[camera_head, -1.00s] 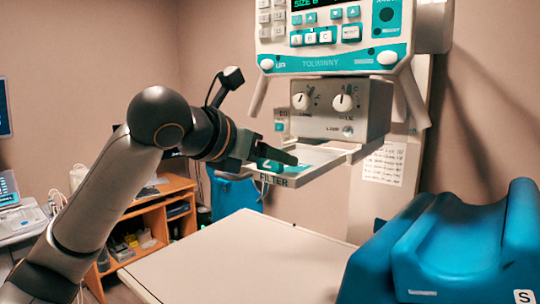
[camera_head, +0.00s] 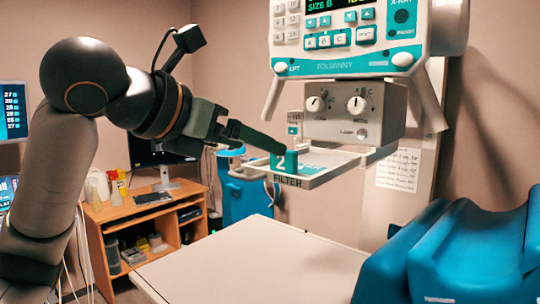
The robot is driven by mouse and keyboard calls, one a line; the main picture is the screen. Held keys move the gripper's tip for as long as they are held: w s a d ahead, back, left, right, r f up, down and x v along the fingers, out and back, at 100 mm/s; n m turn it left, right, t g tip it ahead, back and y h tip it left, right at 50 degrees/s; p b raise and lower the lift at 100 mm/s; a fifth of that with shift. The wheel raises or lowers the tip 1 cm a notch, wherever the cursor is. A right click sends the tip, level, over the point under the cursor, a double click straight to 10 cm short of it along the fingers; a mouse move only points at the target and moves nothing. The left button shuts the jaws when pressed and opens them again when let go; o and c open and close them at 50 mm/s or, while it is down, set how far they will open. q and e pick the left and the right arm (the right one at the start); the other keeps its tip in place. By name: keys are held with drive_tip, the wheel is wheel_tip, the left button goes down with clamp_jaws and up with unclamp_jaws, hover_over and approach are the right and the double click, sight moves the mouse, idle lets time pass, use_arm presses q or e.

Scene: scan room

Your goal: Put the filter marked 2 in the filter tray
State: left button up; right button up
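The teal filter marked 2 (camera_head: 279,163) is at the front left end of the filter tray (camera_head: 318,176), just above the FILTER label. It seems to rest on the tray, but its underside is hidden. My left gripper (camera_head: 284,147) reaches in from the left, with its dark finger pointing right and slightly down. The fingertip overlaps the top of the filter in the picture; I cannot tell whether it touches or grips it. Only one finger shows clearly. My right gripper is not in view.
The control box with dials (camera_head: 356,114) and the teal control panel (camera_head: 340,40) hang above the tray. A pale table (camera_head: 250,262) lies below, with a blue padded support (camera_head: 460,260) at right. A wooden desk (camera_head: 140,205) stands behind my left arm.

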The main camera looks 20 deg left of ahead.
use_arm(q)
drive_tip(key=v, duration=0.2)
drive_tip(key=shift+s+a+r, duration=0.1)
drive_tip(key=shift+s+r, duration=0.05)
drive_tip(key=shift+s, duration=0.2)
drive_tip(key=shift+c, duration=0.3)
idle(0.6)
